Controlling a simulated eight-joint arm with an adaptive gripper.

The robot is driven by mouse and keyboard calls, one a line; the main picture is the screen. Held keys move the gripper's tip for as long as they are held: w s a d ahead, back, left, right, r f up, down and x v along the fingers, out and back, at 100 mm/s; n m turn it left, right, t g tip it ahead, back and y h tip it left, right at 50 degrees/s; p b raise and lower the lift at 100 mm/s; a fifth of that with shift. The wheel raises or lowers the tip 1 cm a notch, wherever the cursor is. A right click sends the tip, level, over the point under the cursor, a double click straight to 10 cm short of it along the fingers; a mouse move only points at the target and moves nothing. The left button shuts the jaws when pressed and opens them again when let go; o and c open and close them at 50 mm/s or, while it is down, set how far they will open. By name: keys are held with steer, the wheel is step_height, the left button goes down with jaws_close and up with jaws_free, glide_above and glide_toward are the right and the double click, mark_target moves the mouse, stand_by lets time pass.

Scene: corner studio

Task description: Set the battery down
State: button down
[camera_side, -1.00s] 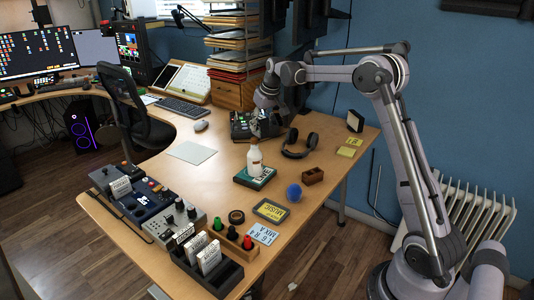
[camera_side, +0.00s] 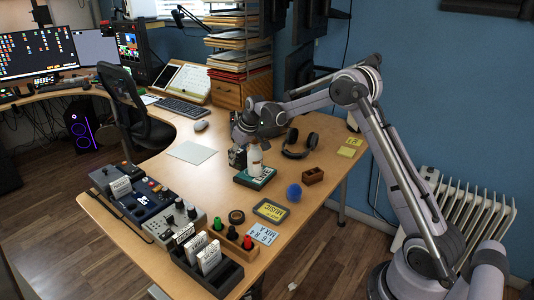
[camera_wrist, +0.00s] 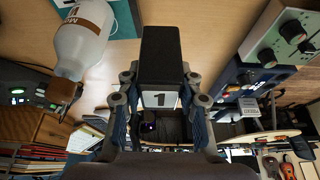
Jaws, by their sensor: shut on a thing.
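The battery is a dark block with a white label marked "1" (camera_wrist: 160,65) in the wrist view, clamped between the two fingers of my gripper (camera_wrist: 160,92). In the side view my gripper (camera_side: 239,148) points down with the dark battery (camera_side: 237,158) just left of a white bottle (camera_side: 255,160). I cannot tell how far the battery's lower end is from the desk (camera_side: 205,180). The bottle stands on a teal-edged pad (camera_side: 262,181) and also shows at the upper left of the wrist view (camera_wrist: 83,38).
Headphones (camera_side: 300,145), a blue ball (camera_side: 294,192) and a brown block (camera_side: 313,176) lie right of the bottle. Control boxes (camera_side: 177,220) and a dark slotted holder (camera_side: 220,275) fill the front left. Bare desk lies left of the pad, near a pale sheet (camera_side: 191,152).

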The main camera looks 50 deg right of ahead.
steer(key=shift+w+a+f, duration=0.2)
steer(key=shift+f, duration=0.2)
steer(key=w+a+f, duration=0.2)
steer(key=a, duration=0.1)
steer(key=w+a+f, duration=0.4)
steer(key=w+a, duration=0.1)
steer(key=shift+a+f, duration=0.35)
steer(key=shift+f, duration=2)
steer(key=shift+f, duration=0.15)
steer(key=c, duration=0.9)
jaws_free()
